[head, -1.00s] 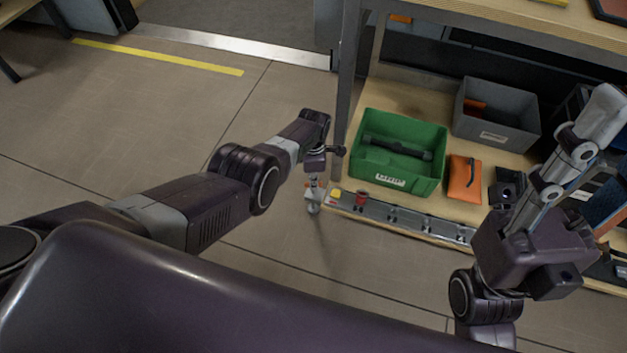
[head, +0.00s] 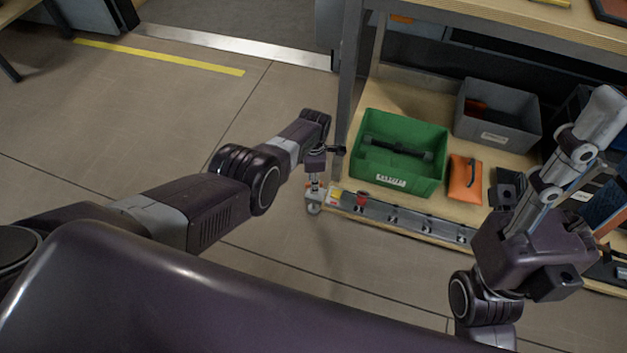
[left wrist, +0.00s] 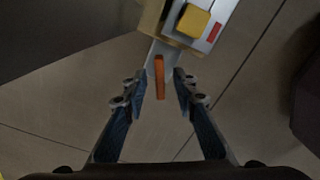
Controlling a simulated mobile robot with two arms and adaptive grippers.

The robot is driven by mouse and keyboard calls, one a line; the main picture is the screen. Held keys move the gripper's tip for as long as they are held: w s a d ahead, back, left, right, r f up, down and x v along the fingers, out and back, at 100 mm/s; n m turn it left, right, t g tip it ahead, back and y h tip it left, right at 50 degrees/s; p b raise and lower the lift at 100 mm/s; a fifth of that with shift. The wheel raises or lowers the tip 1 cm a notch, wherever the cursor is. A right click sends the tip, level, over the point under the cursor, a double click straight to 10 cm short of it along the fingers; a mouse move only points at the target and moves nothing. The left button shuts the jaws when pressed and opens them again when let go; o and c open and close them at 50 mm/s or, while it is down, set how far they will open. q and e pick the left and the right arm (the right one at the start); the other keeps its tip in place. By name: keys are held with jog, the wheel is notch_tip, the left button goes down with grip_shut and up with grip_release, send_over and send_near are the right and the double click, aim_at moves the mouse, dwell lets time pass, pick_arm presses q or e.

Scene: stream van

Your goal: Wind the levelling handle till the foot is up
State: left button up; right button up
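The levelling handle shows as an orange bar (left wrist: 159,77) in the left wrist view, at the end of a grey metal arm. My left gripper (left wrist: 161,86) has its two fingers on either side of this bar, with a visible gap on both sides. In the head view my left gripper (head: 314,182) points down at the left end of the low rack, mostly seen from behind. A small round foot or wheel (head: 313,209) shows just below it; whether it touches the floor I cannot tell. My right gripper (head: 602,106) is raised at the right, its fingertips not clearly separable.
A metal rail (head: 410,221) with a red knob (head: 362,198) runs along the shelf front. A green crate (head: 371,177), an orange case (head: 465,178) and a grey bin (head: 497,131) stand on the shelf. A rack post (head: 347,85) rises close beside my left gripper. Floor at left is clear.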

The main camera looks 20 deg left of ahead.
pick_arm(q)
jog(key=shift+w+d+r, duration=0.1)
jog(key=shift+w+r, duration=0.05)
jog(key=shift+r, duration=1.35)
notch_tip(320, 180, up, 9)
